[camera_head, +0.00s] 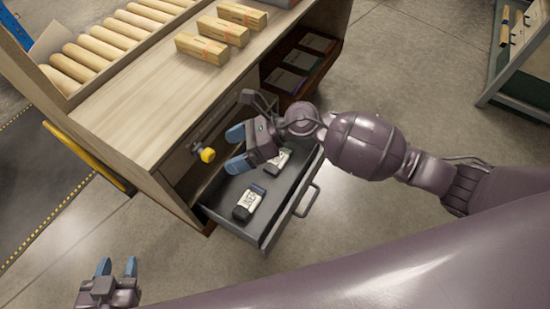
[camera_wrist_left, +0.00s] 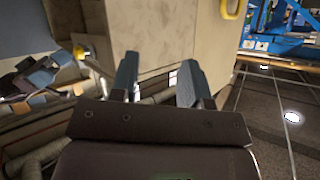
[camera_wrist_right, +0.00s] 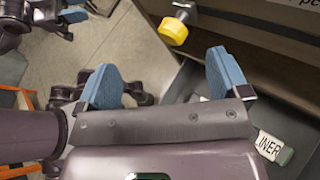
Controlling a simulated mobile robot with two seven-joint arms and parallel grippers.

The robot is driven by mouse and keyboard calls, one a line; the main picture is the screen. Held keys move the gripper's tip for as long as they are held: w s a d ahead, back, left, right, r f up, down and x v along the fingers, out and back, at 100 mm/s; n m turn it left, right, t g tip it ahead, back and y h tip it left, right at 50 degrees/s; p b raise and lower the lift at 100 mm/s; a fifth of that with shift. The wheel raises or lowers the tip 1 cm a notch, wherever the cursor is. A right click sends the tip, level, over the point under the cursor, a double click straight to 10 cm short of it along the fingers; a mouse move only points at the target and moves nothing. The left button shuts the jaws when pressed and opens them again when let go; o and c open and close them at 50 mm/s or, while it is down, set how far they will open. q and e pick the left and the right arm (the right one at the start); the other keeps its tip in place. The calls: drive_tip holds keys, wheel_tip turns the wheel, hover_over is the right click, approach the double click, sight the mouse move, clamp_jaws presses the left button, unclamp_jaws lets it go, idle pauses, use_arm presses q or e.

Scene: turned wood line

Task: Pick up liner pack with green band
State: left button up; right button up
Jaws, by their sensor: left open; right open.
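Two light packs with dark ends lie in the open grey drawer (camera_head: 226,215): a nearer pack (camera_head: 247,205) and a farther pack (camera_head: 279,158). Their band colours are hard to tell in the head view. The right wrist view shows a pack marked LINER (camera_wrist_right: 268,145) with a greenish end, in the drawer at the right edge. I cannot tell which of the two it is. My right gripper (camera_head: 237,149) is open and empty above the drawer, close to the farther pack. My left gripper (camera_head: 117,268) is open and empty at the lower left, away from the drawer.
The wooden bench (camera_head: 140,110) stands over the drawer, with several wood blocks (camera_head: 202,47) and a tray of turned cylinders (camera_head: 78,62) on top. A yellow knob (camera_head: 207,155) sticks out near my right fingers. An open shelf (camera_head: 300,60) is beyond; bare floor lies right.

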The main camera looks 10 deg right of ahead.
wheel_tip(320, 180, down, 10)
drive_tip(key=w+d+n+g+h+b, duration=0.2)
drive_tip(key=n+h+b, duration=0.1)
drive_tip(key=n+h, duration=0.1)
drive_tip(key=n+t+h+b, duration=0.2)
drive_tip(key=n+h+b, duration=0.6)
drive_tip(key=h+b, duration=0.15)
hover_over(278, 160)
drive_tip(key=f, duration=1.8)
drive_tip(key=shift+s+a, duration=0.15)
drive_tip(key=shift+s, duration=0.2)
drive_tip(key=shift+f, duration=0.35)
drive_tip(key=f+b, duration=0.1)
drive_tip(key=f, duration=0.2)
drive_tip(key=f+b, duration=0.1)
drive_tip(key=shift+w+f+b, duration=0.3)
drive_tip(key=shift+w+f, duration=0.1)
drive_tip(key=shift+f, duration=0.15)
use_arm(q)
wheel_tip(278, 160, down, 11)
drive_tip(key=s, duration=0.2)
drive_tip(key=shift+s, duration=0.2)
use_arm(e)
drive_tip(key=shift+w, duration=0.1)
use_arm(q)
drive_tip(key=shift+f, duration=0.1)
